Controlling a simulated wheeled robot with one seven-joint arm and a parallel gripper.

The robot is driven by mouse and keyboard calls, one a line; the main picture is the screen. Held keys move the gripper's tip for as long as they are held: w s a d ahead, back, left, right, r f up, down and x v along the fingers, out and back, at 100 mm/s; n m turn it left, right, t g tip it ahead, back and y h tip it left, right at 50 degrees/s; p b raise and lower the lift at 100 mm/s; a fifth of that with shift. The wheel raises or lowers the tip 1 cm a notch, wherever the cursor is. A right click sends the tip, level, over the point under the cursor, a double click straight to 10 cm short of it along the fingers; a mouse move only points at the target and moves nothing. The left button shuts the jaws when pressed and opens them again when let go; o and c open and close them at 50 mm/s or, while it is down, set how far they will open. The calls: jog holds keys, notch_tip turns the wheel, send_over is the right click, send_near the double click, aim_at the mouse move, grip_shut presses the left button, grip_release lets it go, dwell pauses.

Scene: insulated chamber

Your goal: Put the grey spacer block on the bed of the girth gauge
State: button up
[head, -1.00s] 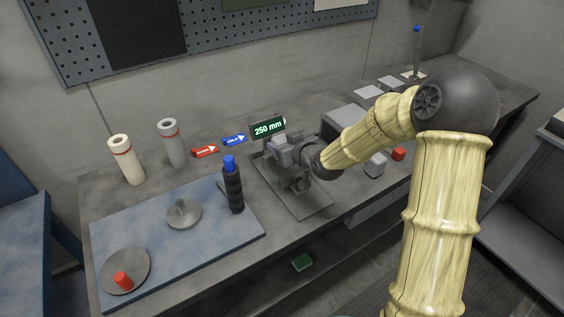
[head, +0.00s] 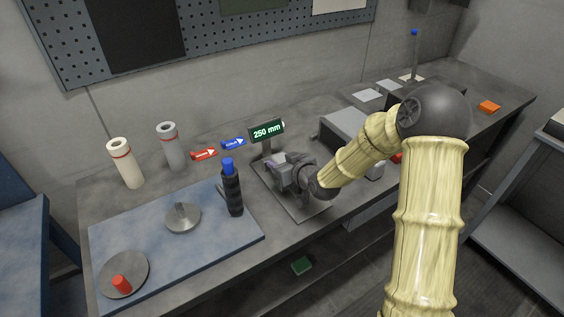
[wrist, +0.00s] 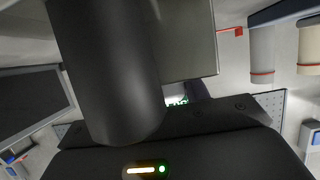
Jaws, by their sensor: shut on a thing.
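The girth gauge stands mid-bench in the head view, with a flat grey bed (head: 312,207) and a green-lit display (head: 267,131) reading 250 mm on a post. My gripper (head: 281,168) is low over the bed, in front of the post. It is shut on a pale grey piece, seemingly the grey spacer block (head: 277,160), mostly hidden by the jaws. I cannot tell whether the block touches the bed. In the wrist view, a dark cylinder fills much of the picture; part of the display (wrist: 177,101) shows behind.
A dark bottle with a blue cap (head: 232,190) stands close left of the gauge, on the edge of a blue board (head: 150,240). A grey box (head: 345,128) stands right of the gauge. Another pale block (head: 375,171) is partly behind my arm.

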jog(key=shift+f, duration=0.1)
jog(key=o, duration=1.2)
jog(key=v, duration=1.2)
